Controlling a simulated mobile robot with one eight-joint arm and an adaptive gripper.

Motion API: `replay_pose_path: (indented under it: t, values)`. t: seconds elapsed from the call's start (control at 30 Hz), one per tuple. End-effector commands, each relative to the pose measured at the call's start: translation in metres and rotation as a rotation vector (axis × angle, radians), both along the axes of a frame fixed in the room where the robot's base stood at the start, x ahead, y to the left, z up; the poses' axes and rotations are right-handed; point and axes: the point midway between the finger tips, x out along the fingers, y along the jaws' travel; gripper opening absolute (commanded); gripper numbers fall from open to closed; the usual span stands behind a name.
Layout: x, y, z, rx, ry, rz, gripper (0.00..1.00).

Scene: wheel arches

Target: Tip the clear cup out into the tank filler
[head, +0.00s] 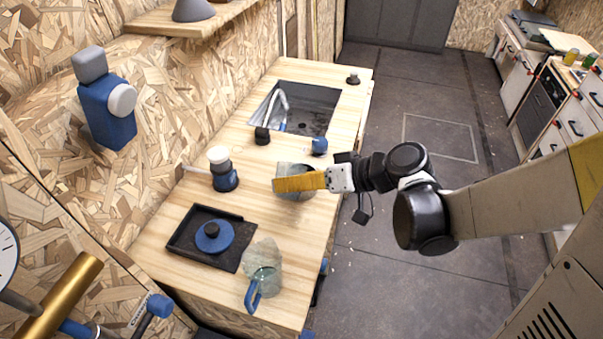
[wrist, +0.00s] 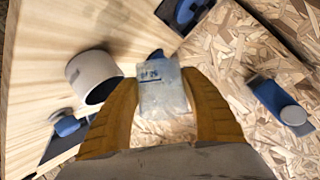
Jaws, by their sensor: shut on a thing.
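My gripper (head: 275,185) is over the middle of the wooden counter, its yellow fingers pointing left. In the wrist view my gripper (wrist: 165,95) is shut on the clear cup (wrist: 162,90), which has dark markings on its side. What is inside the cup cannot be made out. A blue unit with a white round cap (head: 108,115) is on the wall; a similar blue and white thing (wrist: 275,103) shows in the wrist view. I cannot tell which thing is the tank filler.
A black tray (head: 180,240) holds a blue lid (head: 212,237). A clear jug (head: 263,280) stands near the counter's front edge. A sink (head: 312,108) and a blue mug (head: 319,146) are farther back. A whitish open cylinder (wrist: 92,76) is left of my fingers.

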Motion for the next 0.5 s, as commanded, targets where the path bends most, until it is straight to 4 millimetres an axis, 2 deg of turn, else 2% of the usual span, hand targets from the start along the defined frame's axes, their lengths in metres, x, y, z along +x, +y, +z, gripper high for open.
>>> replay_pose_path:
  t: [0.03,0.1,0.23,0.5]
  values:
    - [-0.005,0.002,-0.015,-0.013,-0.033,0.001,0.22]
    - [-0.010,0.005,-0.025,-0.036,-0.090,0.002,0.22]
    - [-0.025,0.011,-0.038,-0.109,-0.260,0.004,0.22]
    - [-0.033,0.015,-0.071,-0.175,-0.415,0.003,0.22]
